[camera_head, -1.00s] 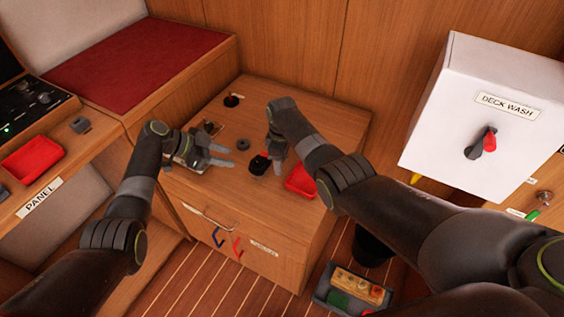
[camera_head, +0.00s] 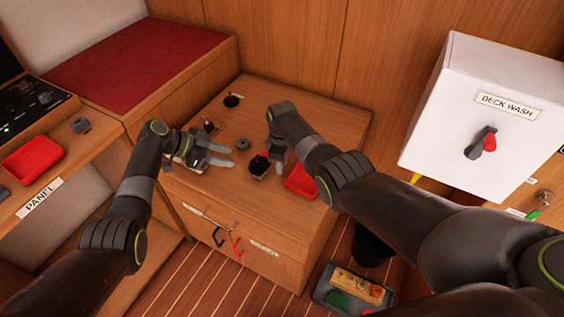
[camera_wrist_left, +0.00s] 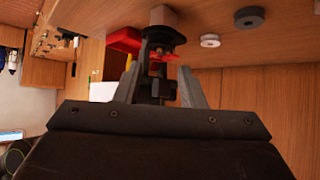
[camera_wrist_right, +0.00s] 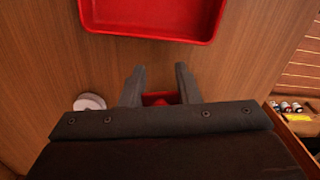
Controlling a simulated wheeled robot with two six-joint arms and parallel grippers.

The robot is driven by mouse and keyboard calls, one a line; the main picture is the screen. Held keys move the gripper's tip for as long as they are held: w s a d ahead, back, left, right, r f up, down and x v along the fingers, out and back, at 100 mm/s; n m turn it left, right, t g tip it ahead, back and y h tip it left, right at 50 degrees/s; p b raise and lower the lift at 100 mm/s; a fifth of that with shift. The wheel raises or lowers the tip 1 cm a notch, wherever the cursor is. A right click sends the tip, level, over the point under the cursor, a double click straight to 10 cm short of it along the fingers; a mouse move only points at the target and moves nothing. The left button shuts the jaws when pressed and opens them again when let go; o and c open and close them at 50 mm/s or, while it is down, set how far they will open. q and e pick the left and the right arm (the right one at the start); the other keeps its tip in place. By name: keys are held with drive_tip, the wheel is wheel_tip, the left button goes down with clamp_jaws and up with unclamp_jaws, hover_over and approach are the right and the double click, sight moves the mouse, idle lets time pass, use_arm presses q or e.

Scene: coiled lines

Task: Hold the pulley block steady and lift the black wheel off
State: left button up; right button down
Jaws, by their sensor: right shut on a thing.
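The black wheel (camera_head: 259,164), with a red part on top, is over the small grey pulley block (camera_head: 256,175) on the wooden cabinet top. In the left wrist view, the black wheel (camera_wrist_left: 165,36) is against or very near the grey block (camera_wrist_left: 163,15); I cannot tell whether they touch. My right gripper (camera_head: 276,158) comes from above and is shut on the wheel's red part, which shows between its fingers in the right wrist view (camera_wrist_right: 160,98). My left gripper (camera_head: 232,156) is open and empty, left of the block, its fingers pointing toward it.
A red tray (camera_head: 300,183) lies close right of the wheel. A grey ring (camera_head: 243,144) lies behind the left fingers, and a black round piece (camera_head: 233,100) sits farther back. The white deck wash box (camera_head: 470,120) stands at right. The cabinet's front edge is near.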

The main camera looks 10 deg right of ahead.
use_arm(q)
drive_tip(key=o, duration=0.4)
drive_tip(key=shift+d, duration=0.15)
wheel_tip(320, 180, up, 3)
drive_tip(key=n+y, duration=0.2)
drive_tip(key=y, duration=0.4)
hover_over(256, 162)
drive_tip(key=a, duration=0.1)
drive_tip(key=shift+s+a, duration=0.1)
drive_tip(key=shift+s, duration=0.05)
drive_tip(key=shift+n+y, duration=0.5)
drive_tip(key=shift+y, duration=0.1)
drive_tip(key=shift+s+a+f+x, duration=0.1)
drive_tip(key=shift+a+x, duration=0.1)
drive_tip(key=shift+x, duration=1.05)
drive_tip(key=shift+s+a+f+x, duration=0.1)
drive_tip(key=shift+a+x, duration=0.15)
drive_tip(key=shift+x, duration=1.05)
drive_tip(key=shift+s+a+x, duration=0.1)
drive_tip(key=shift+a+x, duration=0.1)
drive_tip(key=shift+x, duration=1.05)
drive_tip(key=shift+w+f, duration=0.1)
drive_tip(key=shift+w, duration=0.05)
drive_tip(key=c, duration=0.8)
